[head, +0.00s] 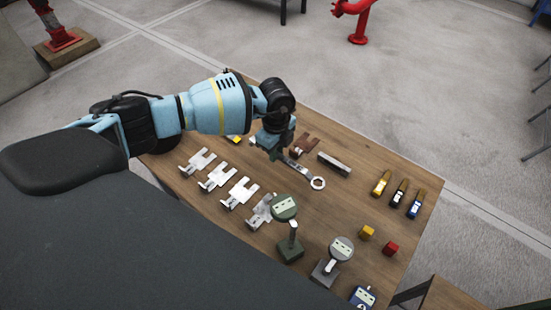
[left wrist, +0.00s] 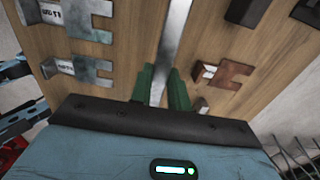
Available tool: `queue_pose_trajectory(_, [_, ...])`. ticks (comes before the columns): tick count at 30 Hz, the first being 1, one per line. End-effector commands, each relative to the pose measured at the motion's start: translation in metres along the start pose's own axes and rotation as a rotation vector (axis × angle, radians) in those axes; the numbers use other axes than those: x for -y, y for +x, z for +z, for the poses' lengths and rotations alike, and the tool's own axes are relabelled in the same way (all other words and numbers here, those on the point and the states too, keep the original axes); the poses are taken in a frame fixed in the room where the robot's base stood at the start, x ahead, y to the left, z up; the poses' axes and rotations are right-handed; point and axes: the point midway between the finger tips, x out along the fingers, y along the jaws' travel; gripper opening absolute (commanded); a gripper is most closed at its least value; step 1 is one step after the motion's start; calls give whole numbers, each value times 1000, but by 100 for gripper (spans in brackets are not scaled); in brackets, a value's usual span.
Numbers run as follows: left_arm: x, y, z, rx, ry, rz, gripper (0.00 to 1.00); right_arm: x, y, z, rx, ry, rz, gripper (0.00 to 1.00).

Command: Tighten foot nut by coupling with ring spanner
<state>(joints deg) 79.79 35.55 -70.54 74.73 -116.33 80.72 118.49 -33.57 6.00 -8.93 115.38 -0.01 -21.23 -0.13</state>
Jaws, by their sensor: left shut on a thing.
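The ring spanner (head: 303,173) is a grey metal bar with a round ring end, pointing down-right over the wooden table in the head view. My left gripper (head: 274,150) is shut on its other end. In the left wrist view the green fingers of the left gripper (left wrist: 161,88) close around the spanner shaft (left wrist: 173,45), which runs up out of the picture. I cannot tell whether the spanner still touches the table. I cannot make out the foot nut or the coupling. My right gripper is not in view.
The wooden table (head: 345,207) holds several silver slotted plates (head: 238,192), a rusty plate (head: 303,145), a dark bar (head: 334,164) and dial gauges (head: 285,207). A red pipe stand (head: 357,25) is on the floor beyond.

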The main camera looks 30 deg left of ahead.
Motion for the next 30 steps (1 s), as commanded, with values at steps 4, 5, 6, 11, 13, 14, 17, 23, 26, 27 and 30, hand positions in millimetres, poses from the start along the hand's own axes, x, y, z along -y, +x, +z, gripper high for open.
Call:
queue_pose_trajectory(4, [1,-28,0,0,-1,-4,0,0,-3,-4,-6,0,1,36])
queue_pose_trajectory(5, [1,-32,0,0,-1,-3,0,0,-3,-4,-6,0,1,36])
queue_pose_trajectory(6, [1,-36,0,-1,-1,-3,0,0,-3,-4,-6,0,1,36])
queue_pose_trajectory(11, [0,-46,0,0,0,-2,0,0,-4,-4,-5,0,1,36])
queue_pose_trajectory(13, [0,-47,0,0,0,-1,0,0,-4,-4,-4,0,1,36])
queue_pose_trajectory(14, [0,-47,0,0,0,-1,0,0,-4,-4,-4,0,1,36])
queue_pose_trajectory(17, [0,-47,0,0,16,-1,0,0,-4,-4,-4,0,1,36])
queue_pose_trajectory(23, [-7,-49,-3,1,211,-1,0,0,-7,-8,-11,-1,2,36])
queue_pose_trajectory(26, [-12,-51,-6,1,384,-2,0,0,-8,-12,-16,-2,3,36])
queue_pose_trajectory(27, [-15,-52,-8,0,458,-2,0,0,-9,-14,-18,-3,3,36])
queue_pose_trajectory(30, [-21,-53,-11,1,641,-2,0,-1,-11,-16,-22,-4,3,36])
